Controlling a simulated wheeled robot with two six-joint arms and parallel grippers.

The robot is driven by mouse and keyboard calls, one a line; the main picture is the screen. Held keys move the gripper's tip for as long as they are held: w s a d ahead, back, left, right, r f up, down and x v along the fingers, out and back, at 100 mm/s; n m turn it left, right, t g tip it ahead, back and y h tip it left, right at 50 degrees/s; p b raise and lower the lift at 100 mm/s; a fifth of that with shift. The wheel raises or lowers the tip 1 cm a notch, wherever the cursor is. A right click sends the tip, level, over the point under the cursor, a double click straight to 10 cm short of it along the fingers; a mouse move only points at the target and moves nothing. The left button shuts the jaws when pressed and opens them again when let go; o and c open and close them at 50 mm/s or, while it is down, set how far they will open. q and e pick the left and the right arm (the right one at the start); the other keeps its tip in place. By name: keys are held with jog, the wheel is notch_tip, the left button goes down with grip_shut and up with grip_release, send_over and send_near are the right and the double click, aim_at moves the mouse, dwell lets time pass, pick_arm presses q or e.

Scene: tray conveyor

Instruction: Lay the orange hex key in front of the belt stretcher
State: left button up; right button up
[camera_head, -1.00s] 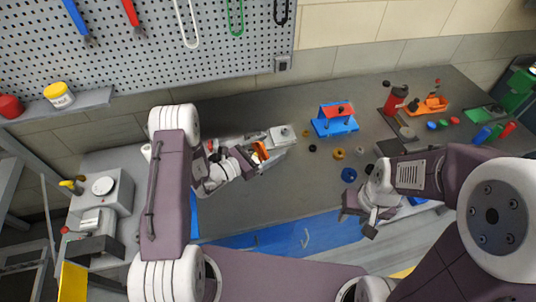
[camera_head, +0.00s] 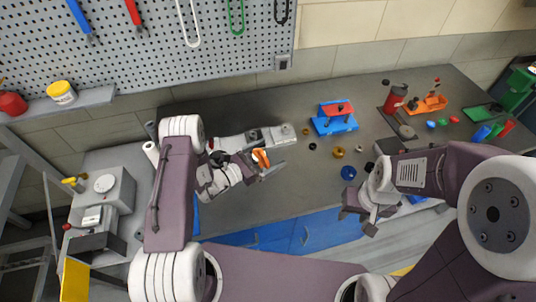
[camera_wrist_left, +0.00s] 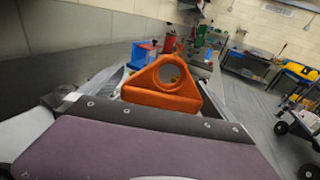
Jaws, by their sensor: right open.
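The orange hex key (camera_head: 261,158) is between the fingers of my left gripper (camera_head: 268,168), above the bench. In the left wrist view it is a large orange triangular piece with a round hole (camera_wrist_left: 165,98), close in front of the gripper; the rest of it is hidden. The long grey and white device (camera_head: 281,134) behind my left gripper looks like the belt stretcher. The gripper is on its near side, and my arm hides part of its left end. My right gripper (camera_head: 358,219) is open and empty over the bench's front edge.
A blue and red fixture (camera_head: 336,118) stands right of the device. Small rings, including a blue one (camera_head: 348,173) and a brass one (camera_head: 338,152), lie on the dark bench (camera_head: 300,185). An orange tray (camera_head: 429,106) is farther right. The bench before the device is clear.

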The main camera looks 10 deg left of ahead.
pick_arm(q)
jog(key=r+b+v, duration=0.1)
jog(key=b+v, duration=0.1)
jog(key=v, duration=1)
jog(key=s+d+r+m+g+y, duration=0.1)
jog(key=s+d+m+g, duration=0.4)
jog(key=s+m+g, duration=0.25)
jog(key=s+d+r+m+g, duration=0.1)
jog(key=s+d+m+g, duration=0.3)
jog(key=s+m+g, duration=0.35)
jog(key=s+a+m+y, duration=0.4)
jog(key=a+m+y, duration=0.2)
jog(key=m+y, duration=0.15)
jog(key=w+a+r+m+t+y, duration=0.2)
jog(key=w+a+m+t+y, duration=0.1)
jog(key=w+a+m, duration=0.1)
jog(key=shift+w+t+y, duration=0.35)
jog(key=shift+w+t, duration=0.05)
jog(key=shift+w, duration=0.15)
